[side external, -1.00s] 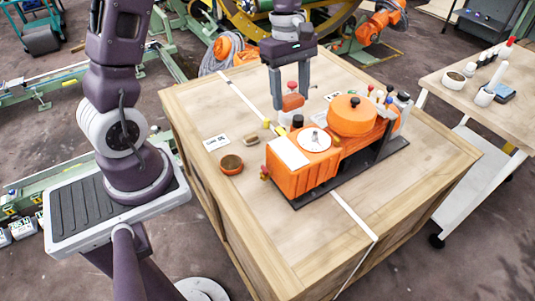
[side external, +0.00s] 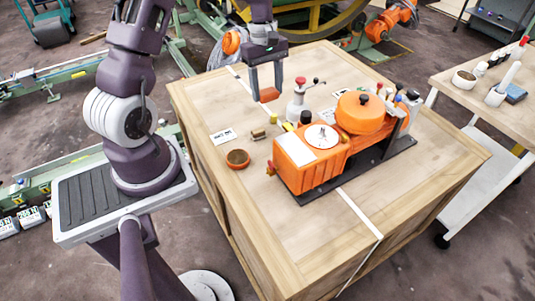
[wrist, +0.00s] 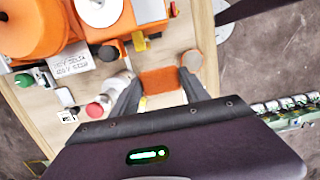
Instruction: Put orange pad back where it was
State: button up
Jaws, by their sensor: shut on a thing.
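The orange pad (side external: 269,95) is between the two fingers of my gripper (side external: 267,97), held above the wooden crate top. In the wrist view the pad (wrist: 160,78) spans the gap between the fingertips of my gripper (wrist: 160,88), which is shut on it. In the side view the pad is left of a pale device with a red knob (side external: 300,83) and behind the orange machine (side external: 312,163).
The crate top (side external: 210,100) is bare on its left side. A brown bowl (side external: 237,159), a small wooden block (side external: 258,134) and a white card (side external: 222,136) lie left of the machine. In the wrist view, a red knob (wrist: 94,110) is close beside the left finger.

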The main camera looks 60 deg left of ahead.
notch_tip(320, 180, down, 22)
jog(key=shift+f, duration=0.25)
jog(key=shift+f, duration=0.15)
jog(key=o, duration=1.3)
notch_tip(320, 180, up, 14)
jog(key=a, duration=0.1)
notch_tip(320, 180, up, 17)
jog(key=m+t+y, duration=0.1)
jog(key=m+t, duration=0.1)
jog(key=m, duration=0.5)
send_over(268, 155)
jog(key=d, duration=0.8)
jog(key=s+d+r+m+t, duration=0.1)
jog(key=s+d+r+m, duration=0.2)
jog(key=s, duration=0.3)
jog(key=s+d+r+m+t, duration=0.1)
jog(key=s+d+r+m, duration=0.3)
jog(key=s, duration=0.3)
jog(key=s+d+r+m+t, duration=0.1)
jog(key=s+d+r+m, duration=0.2)
jog(key=s, duration=0.3)
jog(key=shift+s+d+r+m+t+y, duration=0.2)
jog(key=shift+s+r+m+t+y, duration=0.15)
jog(key=shift+r+m, duration=0.2)
